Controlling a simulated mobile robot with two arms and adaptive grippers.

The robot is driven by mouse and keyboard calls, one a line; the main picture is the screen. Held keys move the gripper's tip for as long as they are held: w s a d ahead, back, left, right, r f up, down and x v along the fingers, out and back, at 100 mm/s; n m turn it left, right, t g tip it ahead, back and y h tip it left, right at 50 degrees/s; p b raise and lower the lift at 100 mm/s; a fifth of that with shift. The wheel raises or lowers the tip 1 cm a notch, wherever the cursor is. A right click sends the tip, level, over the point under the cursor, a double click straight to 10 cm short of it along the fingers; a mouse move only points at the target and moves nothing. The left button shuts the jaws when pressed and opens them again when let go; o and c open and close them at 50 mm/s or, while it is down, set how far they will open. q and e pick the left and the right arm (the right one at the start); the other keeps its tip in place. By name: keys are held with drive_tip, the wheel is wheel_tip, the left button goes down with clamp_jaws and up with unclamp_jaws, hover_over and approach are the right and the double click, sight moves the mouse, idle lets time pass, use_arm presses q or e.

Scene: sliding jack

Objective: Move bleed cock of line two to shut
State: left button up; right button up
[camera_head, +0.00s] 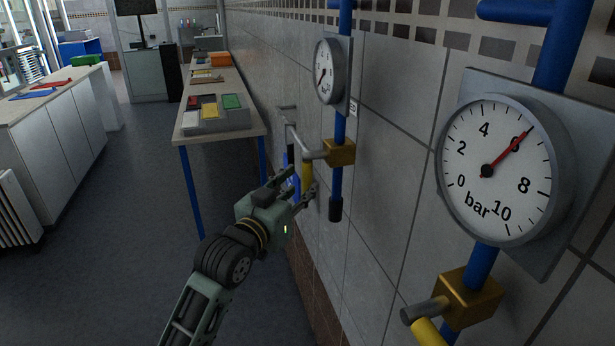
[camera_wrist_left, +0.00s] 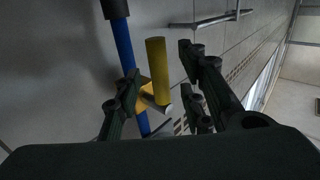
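A far bleed cock has a brass body (camera_head: 341,152) on a blue pipe, a grey stem and a yellow lever (camera_head: 307,174) hanging down. The lever runs roughly along the pipe. My left gripper (camera_head: 303,184) is at this lever and partly covers it. In the left wrist view the yellow lever (camera_wrist_left: 157,62) stands between the two spread fingers of the gripper (camera_wrist_left: 160,78), with gaps visible on both sides. A nearer cock has a brass body (camera_head: 467,298) and a yellow lever (camera_head: 428,333), cut off by the frame. I cannot read which line is two. My right gripper is out of view.
A far gauge (camera_head: 325,71) and a near gauge (camera_head: 497,168), its needle near 6, are on the tiled wall. The far pipe ends in a black cap (camera_head: 335,210). A bench (camera_head: 222,135) with coloured bins stands left of the wall. The floor is open.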

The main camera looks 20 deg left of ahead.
sight(305, 183)
use_arm(q)
drive_tip(key=shift+w+d+p, duration=0.15)
drive_tip(key=shift+w+d, duration=0.05)
drive_tip(key=shift+w, duration=0.75)
drive_tip(key=shift+w+d+p, duration=0.15)
drive_tip(key=shift+w+d, duration=0.05)
drive_tip(key=shift+w, duration=0.7)
drive_tip(key=shift+c, duration=0.3)
clamp_jaws()
